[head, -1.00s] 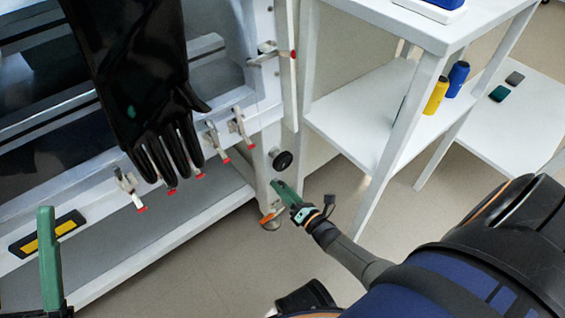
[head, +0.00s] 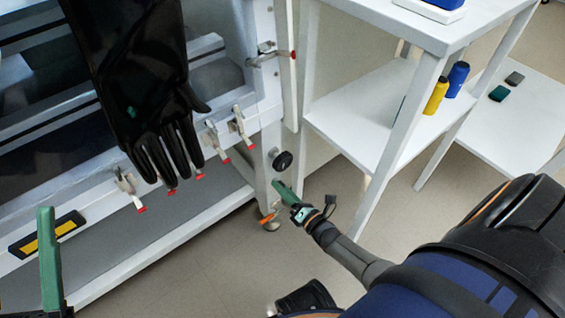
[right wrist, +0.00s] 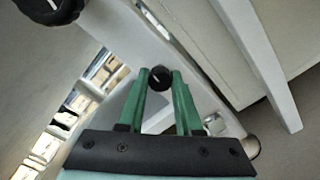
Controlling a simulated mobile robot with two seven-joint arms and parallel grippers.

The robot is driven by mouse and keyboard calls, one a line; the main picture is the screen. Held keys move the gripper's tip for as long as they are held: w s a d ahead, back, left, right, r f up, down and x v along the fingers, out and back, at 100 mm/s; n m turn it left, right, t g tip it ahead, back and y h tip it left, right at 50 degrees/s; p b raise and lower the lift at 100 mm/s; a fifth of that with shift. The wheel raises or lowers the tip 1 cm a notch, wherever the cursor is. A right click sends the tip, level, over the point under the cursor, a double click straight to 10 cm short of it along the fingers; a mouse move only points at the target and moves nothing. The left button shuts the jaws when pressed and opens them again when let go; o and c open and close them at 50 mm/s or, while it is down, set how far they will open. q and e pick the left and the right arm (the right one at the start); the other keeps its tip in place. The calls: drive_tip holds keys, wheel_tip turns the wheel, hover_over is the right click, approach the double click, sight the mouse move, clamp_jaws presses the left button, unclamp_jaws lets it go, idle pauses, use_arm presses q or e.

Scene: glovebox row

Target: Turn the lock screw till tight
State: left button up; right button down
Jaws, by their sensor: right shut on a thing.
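The lock screw is a small black knob with a pale mark on its face; it shows in the right wrist view (right wrist: 160,78) between the tips of two green fingers. My right gripper (right wrist: 159,84) is shut on it. In the head view my right gripper (head: 279,186) reaches the white frame post below a larger black knob (head: 282,160), and the lock screw is hidden there by the fingers. The larger knob also shows at the top left of the right wrist view (right wrist: 48,8). Part of my left gripper (head: 49,262) shows at the lower left, away from the screw.
A black glove (head: 140,90) hangs from the glovebox front, near several red-tipped clamps (head: 244,128). An orange piece (head: 268,217) sits by the post's foot. A white shelf table (head: 350,110) with a yellow bottle (head: 436,96) and a blue bottle (head: 457,79) stands right.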

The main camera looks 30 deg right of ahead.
drive_tip(key=shift+w+m, duration=0.1)
drive_tip(key=shift+m, duration=17.4)
drive_tip(key=shift+r, duration=0.1)
drive_tip(key=c, duration=0.6)
unclamp_jaws()
